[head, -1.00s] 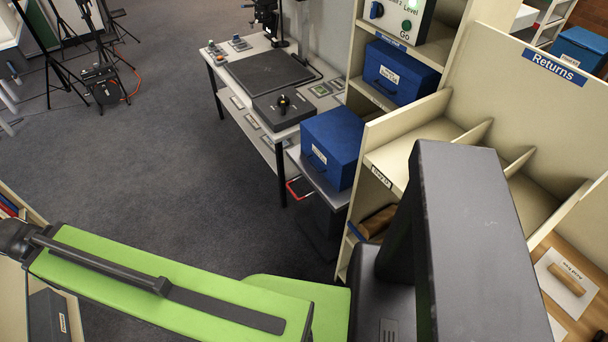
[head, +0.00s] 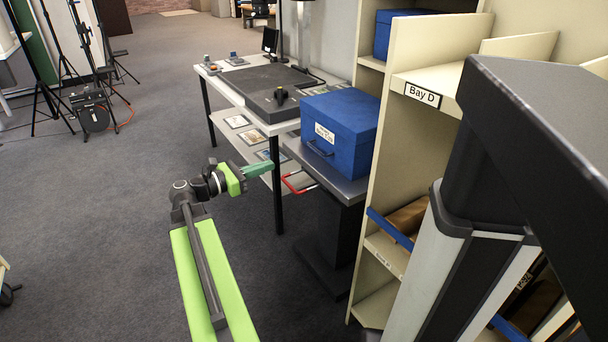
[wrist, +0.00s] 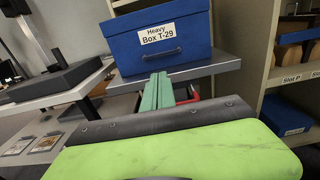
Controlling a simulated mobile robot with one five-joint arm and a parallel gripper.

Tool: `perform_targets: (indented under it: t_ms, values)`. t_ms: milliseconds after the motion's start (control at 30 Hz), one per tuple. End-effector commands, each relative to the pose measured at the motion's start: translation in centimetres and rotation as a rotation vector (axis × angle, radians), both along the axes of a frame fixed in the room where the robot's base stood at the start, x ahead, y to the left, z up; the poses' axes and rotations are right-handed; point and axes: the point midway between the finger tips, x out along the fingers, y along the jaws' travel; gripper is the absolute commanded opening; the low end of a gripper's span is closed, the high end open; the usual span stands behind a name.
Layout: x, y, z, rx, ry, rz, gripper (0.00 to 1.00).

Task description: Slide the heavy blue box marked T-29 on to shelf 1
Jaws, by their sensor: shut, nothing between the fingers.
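The blue box marked Heavy Box T-29 (head: 345,130) sits on a dark-topped stand (head: 348,186) with a red handle, left of the shelf unit (head: 375,160). In the wrist view the box (wrist: 190,52) shows its white label and a dark handle on the front. My gripper (head: 271,167) has green fingers, shut and empty, pointing toward the box. I cannot make out which shelf is number 1.
A white-topped table (head: 225,85) with a dark flat device stands behind and left of the stand. Another blue box (head: 392,35) sits in the shelving. A Bay D sign (head: 422,95) marks the near unit. Tripods (head: 62,70) stand far left. Open carpet lies left of my arm.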

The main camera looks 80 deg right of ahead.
Motion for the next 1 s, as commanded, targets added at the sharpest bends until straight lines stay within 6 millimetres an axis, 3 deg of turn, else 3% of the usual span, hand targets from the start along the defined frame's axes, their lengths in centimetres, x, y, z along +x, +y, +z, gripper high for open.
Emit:
perform_targets:
  t_ms: [267,733,1000]
  values:
    - [-1.1,-0.9,0.3,0.001,0.012,-0.004,0.00]
    - [-8.2,-7.5,0.2,0.001,0.009,-0.004,0.00]
    - [-10.1,-9.4,0.2,0.001,0.009,0.000,0.00]
